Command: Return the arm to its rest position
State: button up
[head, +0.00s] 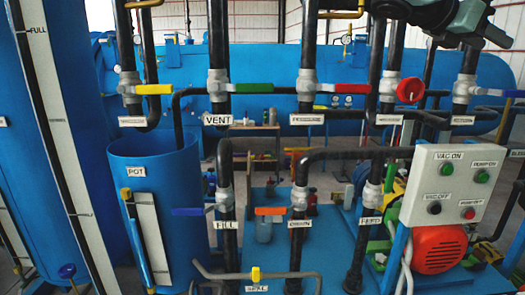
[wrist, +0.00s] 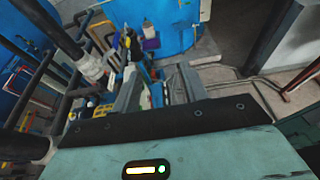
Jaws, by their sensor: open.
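My arm (head: 462,18) shows at the top right of the head view, raised in front of the upper pipes. In the wrist view, my gripper (wrist: 158,88) shows two grey fingers standing apart. I see nothing held between them. Beyond the fingers lie bottles and the floor, apart from the gripper.
Pipes with a green-handled vent valve (head: 244,87), a red-handled valve (head: 350,88) and a red round valve (head: 410,90) stand close below my arm. A control box (head: 452,185) is at the right. The blue pot (head: 165,215) stands left. Wrist view shows open floor (wrist: 225,65).

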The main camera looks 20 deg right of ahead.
jog(key=w+a+f+t+y+b, duration=0.15)
jog(key=a+f+t+y, duration=0.45)
jog(key=a+f, duration=1.65)
jog(key=s+a+f+m+g+y, duration=0.2)
jog(key=s+a+f+m+y, duration=0.5)
jog(key=s+a+f, duration=1)
jog(key=shift+s+a+f+m+g+y+b, duration=0.15)
jog(key=shift+s+a+m+g+y+b, duration=0.2)
jog(key=shift+s+a+y, duration=0.4)
